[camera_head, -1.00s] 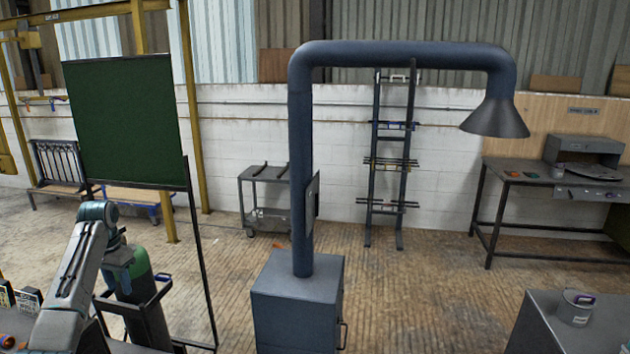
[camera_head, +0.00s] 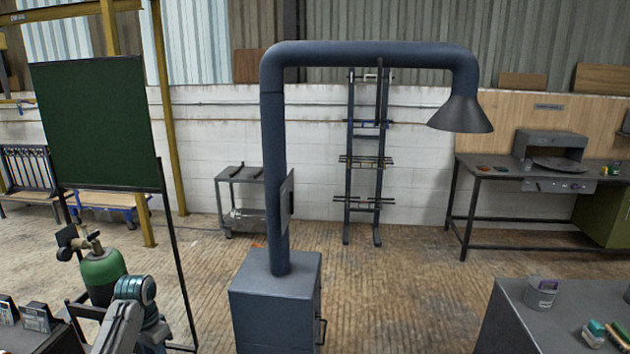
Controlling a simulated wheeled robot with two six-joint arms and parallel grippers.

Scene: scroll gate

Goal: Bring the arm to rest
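Part of my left arm (camera_head: 128,316) shows at the bottom left, a grey link with a teal joint. It stands low in front of the green gas cylinder (camera_head: 103,274). Its gripper is outside the picture, so I cannot see its fingers. My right arm and its gripper are not in view.
A blue-grey fume extractor (camera_head: 275,295) stands at the centre, its hood (camera_head: 461,115) reaching right. A green welding screen (camera_head: 95,122) is at the left. A grey table (camera_head: 510,318) with a cup (camera_head: 541,293) is at the lower right. Floor between them is clear.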

